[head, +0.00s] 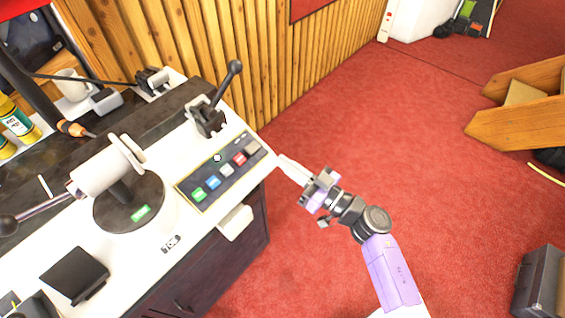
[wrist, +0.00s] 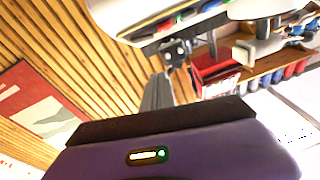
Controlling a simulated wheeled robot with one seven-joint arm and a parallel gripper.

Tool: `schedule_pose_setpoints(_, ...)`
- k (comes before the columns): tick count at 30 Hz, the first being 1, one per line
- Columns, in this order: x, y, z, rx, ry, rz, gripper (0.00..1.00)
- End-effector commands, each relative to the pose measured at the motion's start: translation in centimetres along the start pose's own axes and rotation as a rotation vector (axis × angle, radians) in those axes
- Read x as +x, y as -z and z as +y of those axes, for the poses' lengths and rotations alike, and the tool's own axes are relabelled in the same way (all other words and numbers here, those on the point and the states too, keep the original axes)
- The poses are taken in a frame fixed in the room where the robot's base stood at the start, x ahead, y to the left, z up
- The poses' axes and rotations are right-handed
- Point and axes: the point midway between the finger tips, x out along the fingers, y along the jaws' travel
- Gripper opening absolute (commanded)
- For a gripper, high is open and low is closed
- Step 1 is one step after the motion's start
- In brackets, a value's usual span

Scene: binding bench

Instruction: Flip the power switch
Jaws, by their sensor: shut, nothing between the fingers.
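No part is clearly marked as the power switch, so I cannot tell which one it is. A black lever (head: 229,82) on a dark bracket stands tilted up at the back right of the white bench top. In front of it is a dark control panel (head: 218,174) with several coloured buttons and a small white round knob (head: 217,157). My gripper (head: 282,160) is shut and empty, just off the panel's right end, with its tips pointing at the bench. In the wrist view my purple gripper housing (wrist: 190,155) fills the bottom; the fingertips are not clear.
The white bench (head: 133,262) holds a round machine (head: 128,205) and a black block (head: 75,275). A mug (head: 70,86) and bottles (head: 17,122) stand behind. A slatted wood wall (head: 190,45) closes the back. Red floor (head: 390,130) right of the bench is open, with a wooden piece (head: 520,125) farther right.

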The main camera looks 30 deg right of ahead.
Motion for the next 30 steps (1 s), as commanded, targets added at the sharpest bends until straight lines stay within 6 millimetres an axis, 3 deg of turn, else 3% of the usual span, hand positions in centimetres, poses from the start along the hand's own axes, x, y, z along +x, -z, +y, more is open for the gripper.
schedule_pose_setpoints(12,8.2,0.1,0.0,-0.002,0.002,0.002,0.00)
schedule_pose_setpoints(14,8.0,-1.8,0.1,0.000,-0.001,-0.003,0.00)
schedule_pose_setpoints(18,8.4,-3.2,0.1,0.000,0.000,-0.001,0.00)
schedule_pose_setpoints(30,8.7,-3.9,0.0,-0.001,0.000,0.000,0.00)
